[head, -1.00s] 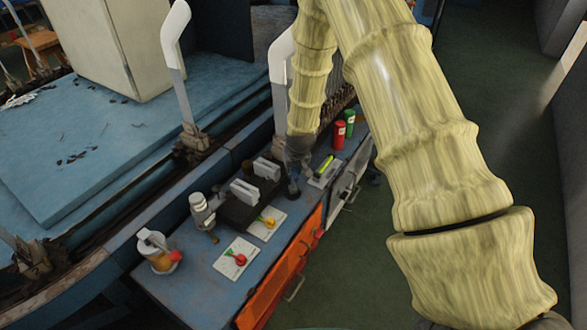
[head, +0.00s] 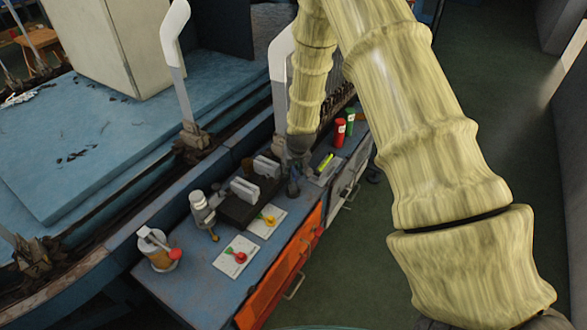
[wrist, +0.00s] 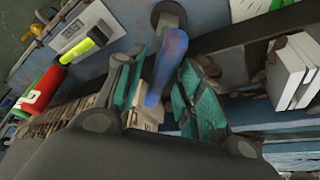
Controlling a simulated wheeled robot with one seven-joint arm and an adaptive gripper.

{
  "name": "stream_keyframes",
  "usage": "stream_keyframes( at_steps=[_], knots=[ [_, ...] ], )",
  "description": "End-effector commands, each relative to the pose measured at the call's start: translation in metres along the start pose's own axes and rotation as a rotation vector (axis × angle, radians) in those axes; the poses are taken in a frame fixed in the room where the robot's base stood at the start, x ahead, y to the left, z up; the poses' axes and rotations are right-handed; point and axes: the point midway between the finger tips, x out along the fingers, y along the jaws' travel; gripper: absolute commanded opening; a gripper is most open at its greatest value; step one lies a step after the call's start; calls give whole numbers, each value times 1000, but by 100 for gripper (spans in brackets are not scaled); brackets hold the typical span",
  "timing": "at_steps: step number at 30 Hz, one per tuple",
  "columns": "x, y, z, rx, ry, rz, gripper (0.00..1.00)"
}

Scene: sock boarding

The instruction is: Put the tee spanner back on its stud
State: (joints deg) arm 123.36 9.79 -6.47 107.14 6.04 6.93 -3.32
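In the wrist view a blue-purple handle (wrist: 170,58) rises from a round dark base (wrist: 168,14) on the blue bench. I cannot tell for certain whether it is the tee spanner or a fixed lever. My gripper (wrist: 165,68) has its two green-padded fingers apart, one on each side of this handle, with a gap visible beside it. In the head view my gripper (head: 299,158) is low over the bench, and the dark blue handle (head: 293,186) shows just in front of it. The stud is not clearly identifiable, and the fingertips are hidden in the head view.
A dark tray (head: 238,213) with grey-white blocks stands beside my gripper. A red can (head: 340,133) and a green can (head: 350,122) stand behind. A yellow-green marker (head: 325,162) lies on a card. White cards, a steel bottle (head: 201,208) and a pot (head: 160,250) are nearer.

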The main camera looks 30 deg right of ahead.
Motion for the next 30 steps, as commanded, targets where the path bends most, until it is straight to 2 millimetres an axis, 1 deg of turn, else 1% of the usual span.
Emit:
stream_keyframes(
  at_steps=[2,21,25,30],
  knots=[
    [-10,0,-4,0,2,0,37],
    [-104,0,-4,-1,3,0,37],
    [-117,0,-3,-1,2,0,37],
    [-124,0,-2,-1,0,0,37]
  ],
)
